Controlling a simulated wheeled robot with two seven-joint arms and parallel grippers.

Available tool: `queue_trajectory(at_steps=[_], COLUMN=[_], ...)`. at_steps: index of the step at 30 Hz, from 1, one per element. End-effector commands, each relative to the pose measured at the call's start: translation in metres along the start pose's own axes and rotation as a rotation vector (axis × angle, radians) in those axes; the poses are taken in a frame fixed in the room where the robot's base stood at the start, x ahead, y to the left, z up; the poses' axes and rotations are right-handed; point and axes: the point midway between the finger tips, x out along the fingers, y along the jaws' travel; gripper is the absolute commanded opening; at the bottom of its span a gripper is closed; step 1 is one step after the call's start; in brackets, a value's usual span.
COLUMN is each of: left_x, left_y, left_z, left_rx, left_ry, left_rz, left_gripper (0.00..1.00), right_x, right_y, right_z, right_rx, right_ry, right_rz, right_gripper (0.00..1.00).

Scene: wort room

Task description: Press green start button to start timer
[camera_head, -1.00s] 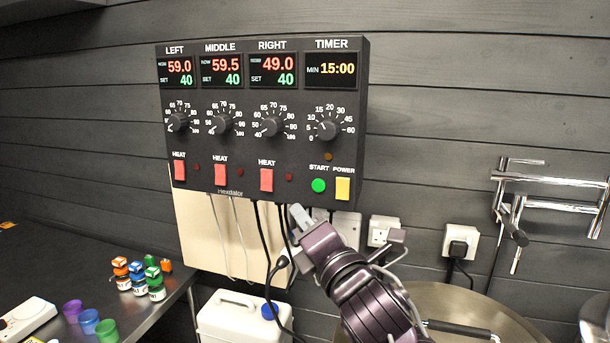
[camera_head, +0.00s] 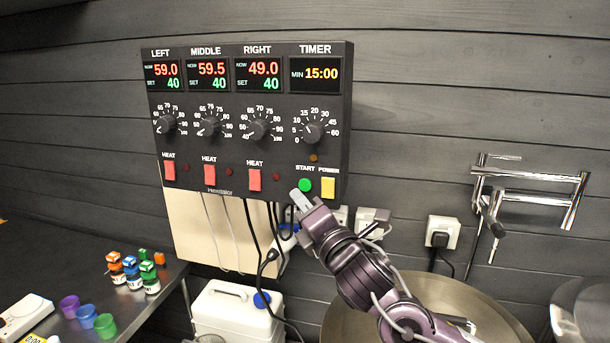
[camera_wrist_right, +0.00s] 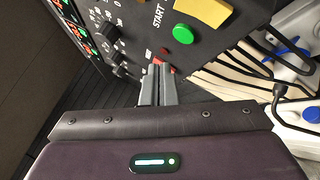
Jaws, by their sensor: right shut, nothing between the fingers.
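The green start button (camera_head: 305,185) is on the lower right of the black control panel (camera_head: 290,150), left of the yellow power switch (camera_head: 328,187). The timer display (camera_head: 315,74) reads 15:00. My right gripper (camera_head: 299,196) is shut and empty, its fingertips just below the start button in the head view. In the right wrist view the start button (camera_wrist_right: 183,34) is above and right of the shut fingertips (camera_wrist_right: 160,68), with a visible offset. Whether the tips touch the panel is unclear. My left gripper is not in view.
Red heat switches (camera_head: 254,180) and knobs (camera_head: 257,129) sit left on the panel. Cables and a white jug (camera_head: 225,310) are below it. A dark table (camera_head: 60,260) at left holds small bottles (camera_head: 132,272) and coloured cups (camera_head: 86,315). A metal lid (camera_head: 460,300) is at lower right.

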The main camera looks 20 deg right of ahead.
Motion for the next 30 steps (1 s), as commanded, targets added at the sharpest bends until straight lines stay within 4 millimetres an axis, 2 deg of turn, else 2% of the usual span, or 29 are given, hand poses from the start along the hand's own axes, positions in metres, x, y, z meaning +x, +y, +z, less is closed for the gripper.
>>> queue_trajectory(at_steps=[9, 30], left_x=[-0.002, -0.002], left_y=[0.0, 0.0], left_z=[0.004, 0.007], left_rx=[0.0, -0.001], left_ry=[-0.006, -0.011], left_rz=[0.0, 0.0], left_gripper=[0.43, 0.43], right_x=[0.016, 0.017], right_y=[-0.012, -0.013], right_z=[0.012, 0.012], right_rx=[0.0, 0.0], right_ry=[-0.001, 0.0], right_rz=[0.001, 0.001], right_gripper=[0.0, 0.0])
